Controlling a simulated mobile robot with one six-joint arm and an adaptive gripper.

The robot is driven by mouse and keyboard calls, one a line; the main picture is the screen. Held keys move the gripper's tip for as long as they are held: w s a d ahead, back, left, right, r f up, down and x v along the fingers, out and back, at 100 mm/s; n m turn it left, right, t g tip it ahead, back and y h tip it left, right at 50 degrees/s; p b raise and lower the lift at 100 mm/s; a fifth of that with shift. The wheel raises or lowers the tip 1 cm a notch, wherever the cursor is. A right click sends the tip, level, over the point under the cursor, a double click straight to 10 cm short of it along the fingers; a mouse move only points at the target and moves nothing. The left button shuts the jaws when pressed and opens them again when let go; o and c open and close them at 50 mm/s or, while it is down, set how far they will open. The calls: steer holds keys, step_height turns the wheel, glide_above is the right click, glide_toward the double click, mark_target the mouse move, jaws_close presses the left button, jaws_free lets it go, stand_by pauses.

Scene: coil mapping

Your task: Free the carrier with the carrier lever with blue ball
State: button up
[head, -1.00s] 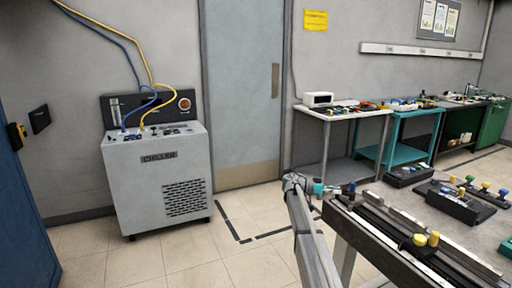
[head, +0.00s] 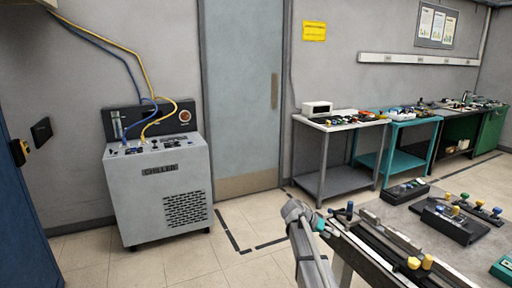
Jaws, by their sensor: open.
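A small blue ball (head: 349,206) shows at the far left end of a long dark rail (head: 372,238) along the near bench's left edge. It sits by a small dark block, whose details are too small to tell. Two yellow knobs (head: 420,262) stand further along the rail, nearer to me.
The near bench (head: 400,217) carries dark blocks with coloured knobs (head: 463,214) and a teal item (head: 503,269) at right. A grey chiller (head: 158,195) with blue and yellow hoses stands left. Floor between chiller and bench is clear. Side tables (head: 345,178) line the back wall.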

steer(key=s+a+r+n+y+p, duration=0.1)
steer(key=s+a+n+y+p, duration=0.1)
steer(key=s, duration=0.6)
steer(key=s+a+r+n+y+p, duration=0.2)
steer(key=s+a+y+p, duration=0.3)
steer(key=s, duration=0.4)
steer(key=s+a+r+n+y+p, duration=0.2)
steer(key=s+a+n+y+p, duration=0.1)
steer(key=s, duration=0.6)
steer(key=shift+a+n+y+p, duration=0.35)
steer(key=shift+a+p, duration=0.25)
steer(key=shift+a, duration=0.25)
